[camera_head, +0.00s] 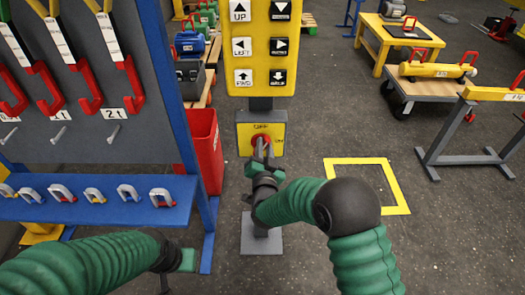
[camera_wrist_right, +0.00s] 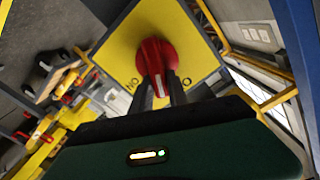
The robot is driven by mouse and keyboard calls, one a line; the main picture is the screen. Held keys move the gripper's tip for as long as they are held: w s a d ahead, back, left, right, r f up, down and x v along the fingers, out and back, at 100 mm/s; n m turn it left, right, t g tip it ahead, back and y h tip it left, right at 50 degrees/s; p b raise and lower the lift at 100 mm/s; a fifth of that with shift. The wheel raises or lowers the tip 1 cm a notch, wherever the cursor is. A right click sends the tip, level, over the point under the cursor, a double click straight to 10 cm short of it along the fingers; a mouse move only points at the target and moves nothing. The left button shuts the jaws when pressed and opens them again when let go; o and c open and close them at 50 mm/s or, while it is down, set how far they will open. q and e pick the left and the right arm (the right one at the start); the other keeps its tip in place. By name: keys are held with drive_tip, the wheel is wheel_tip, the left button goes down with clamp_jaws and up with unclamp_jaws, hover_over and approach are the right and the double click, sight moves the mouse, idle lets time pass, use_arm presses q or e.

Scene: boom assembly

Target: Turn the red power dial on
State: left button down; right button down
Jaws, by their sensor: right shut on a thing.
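The red power dial (camera_head: 261,140) sits on a yellow plate (camera_head: 245,146) low on the control post, under the yellow button panel. My right gripper (camera_head: 262,150) is at the dial, with its fingers shut on it. In the right wrist view the red dial (camera_wrist_right: 155,60) shows between and beyond the two dark fingers (camera_wrist_right: 160,90), on the yellow plate (camera_wrist_right: 185,25) with "ON" lettering. The fingers hide part of the dial, so its exact setting is hard to tell.
The yellow button panel (camera_head: 259,85) with arrow keys stands above the dial. A blue rack (camera_head: 160,90) with red hooks and a shelf of shackles (camera_head: 125,192) is at left. A red bin (camera_head: 204,150) stands beside the post. A yellow floor square (camera_head: 400,195) lies at right on open floor.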

drive_tip(key=shift+d+f+m+b, duration=0.2)
drive_tip(key=shift+f+m+b, duration=0.25)
drive_tip(key=shift+m+b, duration=1.35)
drive_tip(key=shift+d+f+m+b, duration=0.2)
drive_tip(key=shift+f+m+b, duration=0.2)
drive_tip(key=shift+m+b, duration=1.4)
drive_tip(key=shift+d+f+m+b, duration=0.35)
drive_tip(key=shift+m+b, duration=0.7)
drive_tip(key=shift+m, duration=1.45)
drive_tip(key=shift+a+f, duration=0.15)
drive_tip(key=c, duration=1.5)
unclamp_jaws()
drive_tip(key=shift+s, duration=0.1)
drive_tip(key=shift+o, duration=1.1)
drive_tip(key=shift+r, duration=0.2)
